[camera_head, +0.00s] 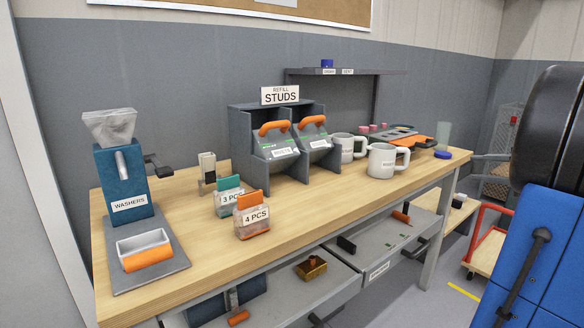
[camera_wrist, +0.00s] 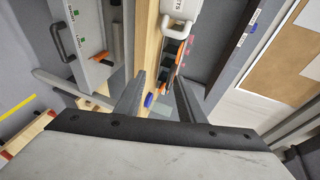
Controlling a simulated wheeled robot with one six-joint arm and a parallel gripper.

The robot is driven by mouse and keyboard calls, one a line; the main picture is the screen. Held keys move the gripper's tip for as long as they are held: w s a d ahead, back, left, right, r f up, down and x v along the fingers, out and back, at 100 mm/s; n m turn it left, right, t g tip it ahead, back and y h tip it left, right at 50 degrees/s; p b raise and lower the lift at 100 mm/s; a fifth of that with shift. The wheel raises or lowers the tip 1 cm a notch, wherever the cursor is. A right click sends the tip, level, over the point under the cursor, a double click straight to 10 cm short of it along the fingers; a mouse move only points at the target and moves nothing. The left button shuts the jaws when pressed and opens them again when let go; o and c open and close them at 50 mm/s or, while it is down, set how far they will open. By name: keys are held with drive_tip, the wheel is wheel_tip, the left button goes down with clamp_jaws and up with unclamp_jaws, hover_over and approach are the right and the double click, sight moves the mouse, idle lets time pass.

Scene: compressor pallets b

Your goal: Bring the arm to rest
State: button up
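My gripper (camera_wrist: 159,80) shows in the wrist view, with its two dark fingers spread apart. I see nothing held between the fingertips. Beyond the fingers, the wrist view shows the wooden bench top (camera_wrist: 145,48) from a steep, turned angle. A blue round object (camera_wrist: 148,101) shows through the gap between the fingers. The wooden bench (camera_head: 330,203) there stands along the grey wall.
Open drawers (camera_head: 385,240) jut out below. A red-railed cart (camera_head: 487,245) stands right. A blue panel (camera_head: 540,255) fills the right edge; I cannot tell whether it is mine.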

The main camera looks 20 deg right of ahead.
drive_tip(key=s+a+f+n+g+y, duration=0.1)
drive_tip(key=a+f+n+g, duration=0.15)
drive_tip(key=a, duration=0.85)
drive_tip(key=a+f+n+g+y, duration=0.15)
drive_tip(key=a+f, duration=0.25)
drive_tip(key=a, duration=0.6)
drive_tip(key=s+a+f+n+g+y, duration=0.1)
drive_tip(key=a+f+n+g, duration=0.2)
drive_tip(key=a, duration=0.8)
drive_tip(key=s+a+f+n+g+h, duration=0.1)
drive_tip(key=s+a+f+n, duration=0.2)
drive_tip(key=s, duration=0.3)
drive_tip(key=s+a+f+n+g+h, duration=0.1)
drive_tip(key=s+a+f+n+h, duration=0.1)
drive_tip(key=s+a+f+n, duration=0.1)
drive_tip(key=s+a+f+n+g+h, duration=0.1)
drive_tip(key=s+a+f, duration=0.3)
drive_tip(key=s, duration=0.5)
drive_tip(key=shift+a+f+n+h, duration=0.2)
drive_tip(key=shift+a+n+h, duration=0.15)
drive_tip(key=shift+a+n, duration=0.65)
drive_tip(key=shift+s+a, duration=0.1)
